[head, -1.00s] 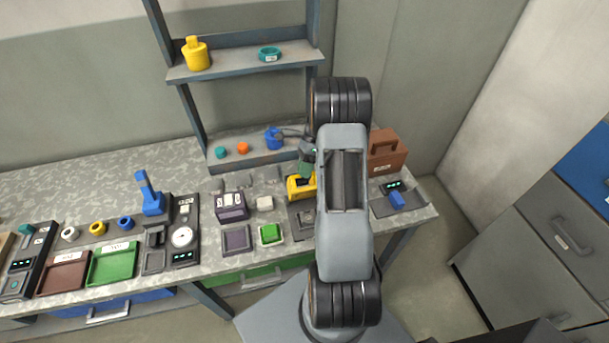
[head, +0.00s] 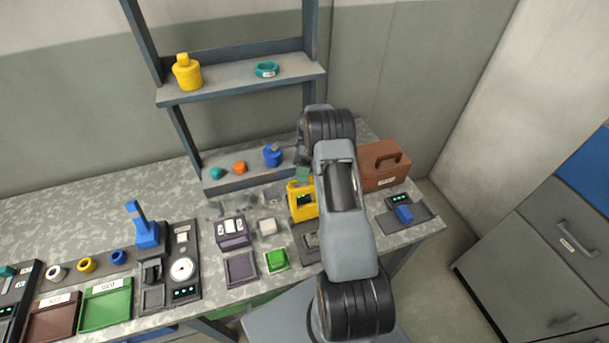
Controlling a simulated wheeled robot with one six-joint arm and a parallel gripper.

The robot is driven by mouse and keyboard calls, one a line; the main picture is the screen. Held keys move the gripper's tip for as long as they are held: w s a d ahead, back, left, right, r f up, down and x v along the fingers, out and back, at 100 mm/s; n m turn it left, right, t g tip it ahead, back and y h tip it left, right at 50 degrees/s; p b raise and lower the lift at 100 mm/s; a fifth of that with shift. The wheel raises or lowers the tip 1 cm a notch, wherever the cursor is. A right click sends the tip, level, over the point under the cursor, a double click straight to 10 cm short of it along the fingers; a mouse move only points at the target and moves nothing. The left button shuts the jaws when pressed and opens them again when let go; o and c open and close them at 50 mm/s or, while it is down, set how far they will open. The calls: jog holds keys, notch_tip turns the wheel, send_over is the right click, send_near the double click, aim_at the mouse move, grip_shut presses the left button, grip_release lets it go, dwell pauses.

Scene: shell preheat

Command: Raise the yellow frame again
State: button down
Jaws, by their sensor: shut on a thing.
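The yellow frame (head: 302,203) stands upright on a dark base at the right part of the workbench, with a dark opening in its middle. Its right side is hidden behind my arm. My gripper (head: 303,177) is at the top of the yellow frame, shut on it. The fingertips are small and partly covered by my arm, so the exact grip is hard to see.
A purple box (head: 232,232) and a green block (head: 276,260) lie left of the frame. A brown case (head: 384,165) stands to its right, with a blue block (head: 403,213) in front. A shelf (head: 240,80) rises behind, holding a yellow container (head: 187,72).

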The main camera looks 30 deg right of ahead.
jog(key=shift+f, duration=0.6)
jog(key=c, duration=1.5)
grip_release()
jog(key=shift+o, duration=1.4)
jog(key=shift+w+d, duration=0.1)
jog(key=shift+w, duration=0.05)
jog(key=shift+o, duration=0.3)
jog(key=shift+r, duration=0.1)
jog(key=shift+r, duration=0.1)
jog(key=s+r, duration=0.1)
jog(key=r, duration=0.2)
jog(key=s+a+r+b, duration=0.1)
jog(key=s+r, duration=0.1)
jog(key=s+r+b, duration=0.1)
jog(key=s+r, duration=0.1)
jog(key=r, duration=0.1)
jog(key=shift+a+r, duration=0.2)
jog(key=shift+r, duration=0.15)
jog(key=s+a+r+b, duration=0.2)
jog(key=s+r, duration=0.2)
jog(key=s, duration=0.4)
jog(key=shift+s+a, duration=0.2)
jog(key=shift+s, duration=0.05)
